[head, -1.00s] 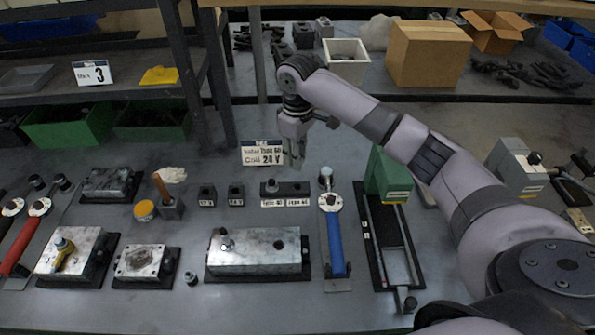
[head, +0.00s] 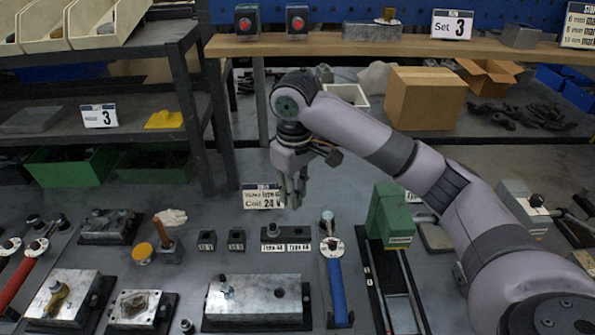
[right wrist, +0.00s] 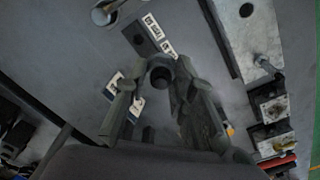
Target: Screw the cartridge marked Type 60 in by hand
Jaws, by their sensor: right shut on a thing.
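My right gripper (head: 291,203) is above the back of the bench, beside the sign card (head: 262,197) reading "Valve Type 6…, Coil 24 V". In the right wrist view its fingers are closed around a small dark round piece (right wrist: 160,76); its marking cannot be read. The dark holder (head: 287,233) with two labels stands in front; a cartridge (head: 272,229) sits in its left place, and its right place looks empty. The metal valve block (head: 255,297) lies nearer, with a fitting (head: 225,288) at its left and an open hole (head: 280,292) at its right. My left gripper is out of view.
A blue-handled tool (head: 337,285) lies right of the block, then a green-headed fixture (head: 391,215) on rails. Two small black blocks (head: 222,240), a brush pot (head: 168,247) and other metal blocks (head: 62,297) stand left. Shelving (head: 190,110) rises behind left.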

